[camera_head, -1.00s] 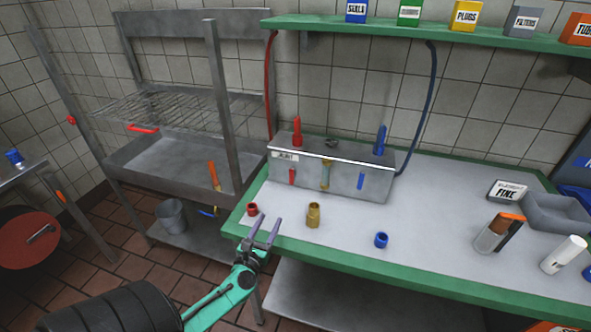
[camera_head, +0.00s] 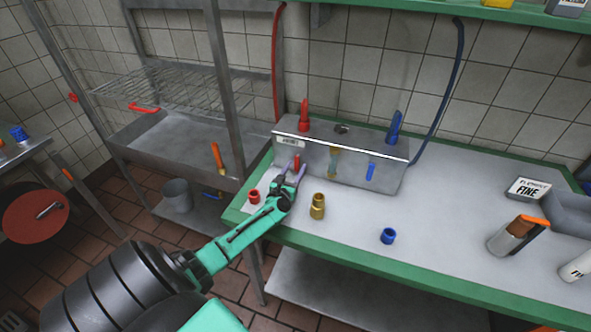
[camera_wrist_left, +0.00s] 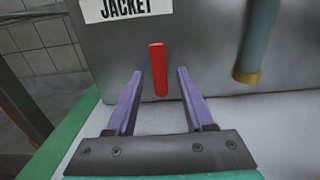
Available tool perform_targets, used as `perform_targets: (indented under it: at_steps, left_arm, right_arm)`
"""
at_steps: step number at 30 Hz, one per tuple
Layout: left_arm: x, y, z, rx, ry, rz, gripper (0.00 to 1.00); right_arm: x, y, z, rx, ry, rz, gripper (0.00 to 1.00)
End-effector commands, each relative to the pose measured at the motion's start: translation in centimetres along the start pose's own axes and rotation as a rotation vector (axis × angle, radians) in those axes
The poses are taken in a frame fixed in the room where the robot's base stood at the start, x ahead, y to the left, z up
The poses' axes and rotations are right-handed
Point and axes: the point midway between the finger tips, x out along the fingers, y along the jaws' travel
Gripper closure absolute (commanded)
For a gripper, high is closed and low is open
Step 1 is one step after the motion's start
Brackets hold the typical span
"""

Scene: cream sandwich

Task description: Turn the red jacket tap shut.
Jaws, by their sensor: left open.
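The red jacket tap handle (camera_head: 297,161) is a flat red lever on the front of the grey metal box (camera_head: 383,178), below a label. In the left wrist view the red lever (camera_wrist_left: 158,70) hangs nearly upright under the label reading JACKET (camera_wrist_left: 125,8). My left gripper (camera_head: 296,170) is open, just in front of the box. Its purple fingers, also in the left wrist view (camera_wrist_left: 160,76), stand one on each side of the lever, with gaps visible on both sides. Whether the fingertips reach the lever in depth is hard to tell. My right gripper is not in view.
A blue lever (camera_head: 371,171) and a brass-ended pipe (camera_wrist_left: 248,72) are on the box front to the right. A red ring (camera_head: 254,196), a brass fitting (camera_head: 318,206) and a blue ring (camera_head: 388,236) stand on the green-edged bench (camera_head: 350,256).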

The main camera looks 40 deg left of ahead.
Motion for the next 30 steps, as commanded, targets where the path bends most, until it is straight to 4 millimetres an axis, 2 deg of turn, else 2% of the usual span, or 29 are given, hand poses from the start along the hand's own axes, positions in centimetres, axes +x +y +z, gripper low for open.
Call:
perform_targets:
  at_steps: [8, 9, 11, 12, 13, 23, 30]
  left_arm:
    - [0.5, 0.02, 0.04, 0.001, 0.0, 0.0, 0.47]
    - [0.49, 0.01, 0.04, 0.001, 0.0, 0.0, 0.55]
    - [0.48, 0.01, 0.04, 0.001, 0.0, 0.0, 0.78]
    - [0.48, 0.01, 0.04, 0.001, 0.0, 0.0, 0.93]
    - [0.47, 0.01, 0.03, 0.001, 0.0, 0.0, 1.0]
    - [0.45, 0.05, 0.02, 0.017, 0.0, 0.0, 1.0]
    - [0.41, 0.31, -0.02, 0.109, 0.001, 0.0, 1.0]
  right_arm:
    - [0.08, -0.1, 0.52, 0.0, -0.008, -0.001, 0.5]
    - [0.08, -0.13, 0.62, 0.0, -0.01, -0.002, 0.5]
    - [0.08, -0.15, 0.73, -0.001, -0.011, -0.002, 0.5]
    - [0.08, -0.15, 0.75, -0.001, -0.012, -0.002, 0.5]
    - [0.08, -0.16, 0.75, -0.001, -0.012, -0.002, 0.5]
    - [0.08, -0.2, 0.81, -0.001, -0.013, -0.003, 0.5]
    - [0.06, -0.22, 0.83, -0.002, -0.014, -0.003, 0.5]
